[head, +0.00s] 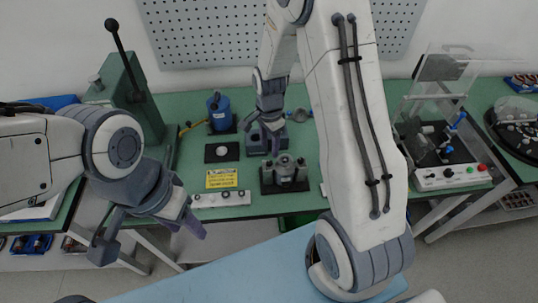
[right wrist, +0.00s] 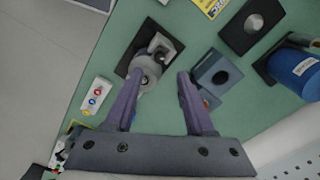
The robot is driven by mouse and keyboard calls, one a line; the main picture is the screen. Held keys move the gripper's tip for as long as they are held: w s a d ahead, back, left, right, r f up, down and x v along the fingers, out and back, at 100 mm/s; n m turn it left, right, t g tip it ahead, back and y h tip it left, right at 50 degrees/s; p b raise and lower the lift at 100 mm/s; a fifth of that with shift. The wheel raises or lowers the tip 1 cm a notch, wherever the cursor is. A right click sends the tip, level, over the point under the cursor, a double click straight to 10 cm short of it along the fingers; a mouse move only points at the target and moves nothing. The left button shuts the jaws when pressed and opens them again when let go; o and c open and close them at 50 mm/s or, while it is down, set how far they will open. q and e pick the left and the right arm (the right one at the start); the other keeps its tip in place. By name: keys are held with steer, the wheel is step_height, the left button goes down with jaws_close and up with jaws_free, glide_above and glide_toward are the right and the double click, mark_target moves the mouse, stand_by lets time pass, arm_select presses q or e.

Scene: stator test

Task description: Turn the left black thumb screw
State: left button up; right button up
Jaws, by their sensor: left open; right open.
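A dark fixture (head: 285,184) with a round grey metal part (head: 285,162) on top stands on the green bench. Its black thumb screws are too small to make out clearly. In the right wrist view the fixture's grey part (right wrist: 146,72) lies beside the tip of the left-hand purple finger. My right gripper (head: 268,133) is open and points down just behind and left of the fixture. Its purple fingers (right wrist: 159,88) are apart with nothing held between them. My left gripper (head: 192,225) is open and empty in front of the bench's front edge, at the left.
A blue-grey block with a hole (right wrist: 219,77) stands near the right-hand finger. A blue can (head: 219,112), black plate (head: 222,153), yellow label (head: 221,178) and white button box (head: 221,199) lie left of the fixture. A tester (head: 450,176) stands at right.

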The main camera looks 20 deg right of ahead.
mark_target(269, 162)
step_height(269, 162, down, 7)
steer(key=shift+f+p, duration=0.15)
steer(key=shift+p, duration=0.55)
jaws_close()
